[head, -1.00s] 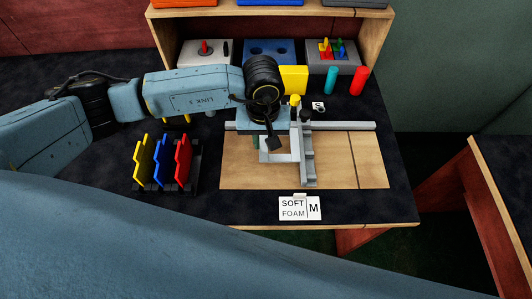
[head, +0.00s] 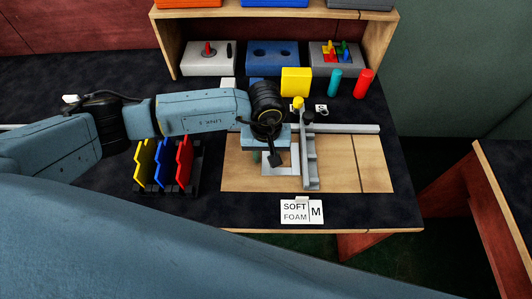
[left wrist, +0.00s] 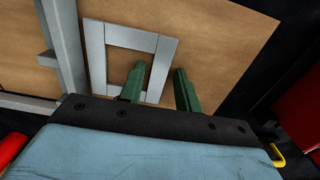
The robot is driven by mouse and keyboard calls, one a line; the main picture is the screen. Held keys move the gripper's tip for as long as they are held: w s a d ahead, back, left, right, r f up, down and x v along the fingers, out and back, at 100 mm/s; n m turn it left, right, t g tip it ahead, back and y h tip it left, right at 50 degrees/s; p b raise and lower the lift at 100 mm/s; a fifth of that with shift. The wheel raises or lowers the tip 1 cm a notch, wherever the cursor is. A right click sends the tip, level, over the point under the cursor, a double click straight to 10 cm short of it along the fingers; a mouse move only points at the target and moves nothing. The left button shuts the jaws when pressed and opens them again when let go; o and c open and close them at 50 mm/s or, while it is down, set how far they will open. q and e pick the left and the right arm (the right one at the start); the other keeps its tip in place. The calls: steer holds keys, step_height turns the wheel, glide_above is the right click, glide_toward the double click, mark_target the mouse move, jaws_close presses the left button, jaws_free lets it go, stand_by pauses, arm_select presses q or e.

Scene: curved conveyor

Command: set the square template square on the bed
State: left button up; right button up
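The square template, a pale grey square frame (head: 282,172), lies on or just over the wooden bed (head: 345,165); I cannot tell if it fully touches. In the left wrist view, the template (left wrist: 122,36) looks flat, beside a grey bar (left wrist: 63,50), with at most a narrow gap. My left gripper (left wrist: 160,68) is open. One green finger is inside the frame's opening and the other outside, with one side of the frame between them and room showing. In the head view, my left wrist hides the template's far side. My right gripper is not in view.
A grey crossbar (head: 345,128) runs along the bed's far edge, with a second grey bar (head: 309,160) across the bed. Yellow, blue and red plates stand in a rack (head: 196,180) at left. A yellow block (head: 296,82) and cylinders stand behind. The bed's right part is clear.

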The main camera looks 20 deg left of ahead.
arm_select(q)
steer(key=shift+o, duration=0.5)
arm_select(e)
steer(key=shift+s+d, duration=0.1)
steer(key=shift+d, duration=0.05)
arm_select(q)
steer(key=shift+r, duration=0.2)
step_height(320, 180, up, 12)
steer(key=p, duration=0.1)
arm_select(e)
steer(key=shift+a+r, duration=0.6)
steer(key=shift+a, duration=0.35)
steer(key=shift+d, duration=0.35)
arm_select(q)
steer(key=shift+f, duration=0.1)
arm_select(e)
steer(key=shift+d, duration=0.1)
